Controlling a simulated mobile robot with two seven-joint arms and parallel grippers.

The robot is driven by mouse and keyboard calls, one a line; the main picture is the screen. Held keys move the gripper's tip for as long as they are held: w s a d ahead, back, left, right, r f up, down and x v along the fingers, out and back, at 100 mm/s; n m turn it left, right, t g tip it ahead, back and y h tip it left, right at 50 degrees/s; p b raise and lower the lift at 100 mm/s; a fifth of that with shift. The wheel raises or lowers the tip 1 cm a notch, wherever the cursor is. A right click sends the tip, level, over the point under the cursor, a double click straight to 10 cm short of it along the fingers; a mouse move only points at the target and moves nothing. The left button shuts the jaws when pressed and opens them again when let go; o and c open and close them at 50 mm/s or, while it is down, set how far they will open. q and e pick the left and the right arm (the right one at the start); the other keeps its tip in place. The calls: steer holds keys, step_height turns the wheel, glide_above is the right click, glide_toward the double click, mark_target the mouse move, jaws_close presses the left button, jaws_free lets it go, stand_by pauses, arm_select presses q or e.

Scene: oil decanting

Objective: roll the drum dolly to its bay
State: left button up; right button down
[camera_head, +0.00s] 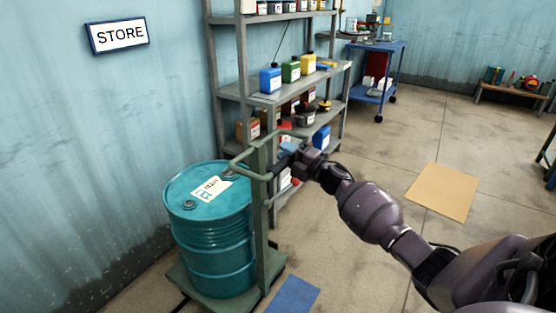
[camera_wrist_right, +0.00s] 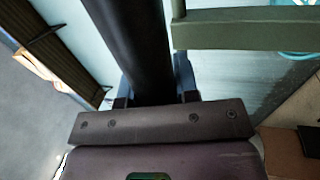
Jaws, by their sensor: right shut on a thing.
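The teal drum (camera_head: 212,235) stands upright on the green drum dolly, whose base plate (camera_head: 273,268) shows around the drum's foot. The dolly's green upright frame and handle (camera_head: 262,200) rise at the drum's right side. My right gripper (camera_head: 284,160) is at the top of this frame, shut on the dolly's handle. In the right wrist view a dark bar (camera_wrist_right: 130,40) runs between the jaws, and a green frame bar (camera_wrist_right: 245,32) lies beside it. The fingertips are mostly hidden. My left gripper is not in view.
A grey shelf rack (camera_head: 290,95) with bottles and cans stands close behind the dolly. A STORE sign (camera_head: 119,35) hangs on the left wall. A blue floor patch (camera_head: 292,296) and a tan one (camera_head: 442,190) lie right of the dolly. A blue cart (camera_head: 376,75) stands farther back.

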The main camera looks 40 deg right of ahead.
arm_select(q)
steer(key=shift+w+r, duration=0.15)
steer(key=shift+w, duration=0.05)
arm_select(e)
steer(key=shift+d+f, duration=0.1)
steer(key=shift+f, duration=0.05)
steer(key=c, duration=1.2)
jaws_free()
steer(key=shift+s, duration=0.1)
steer(key=o, duration=0.3)
steer(key=shift+s+d, duration=0.1)
steer(key=shift+d, duration=0.05)
steer(key=shift+o, duration=0.3)
arm_select(q)
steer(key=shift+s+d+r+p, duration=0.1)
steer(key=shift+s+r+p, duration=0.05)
steer(key=shift+p, duration=0.2)
arm_select(e)
steer(key=v, duration=1)
steer(key=shift+s, duration=0.3)
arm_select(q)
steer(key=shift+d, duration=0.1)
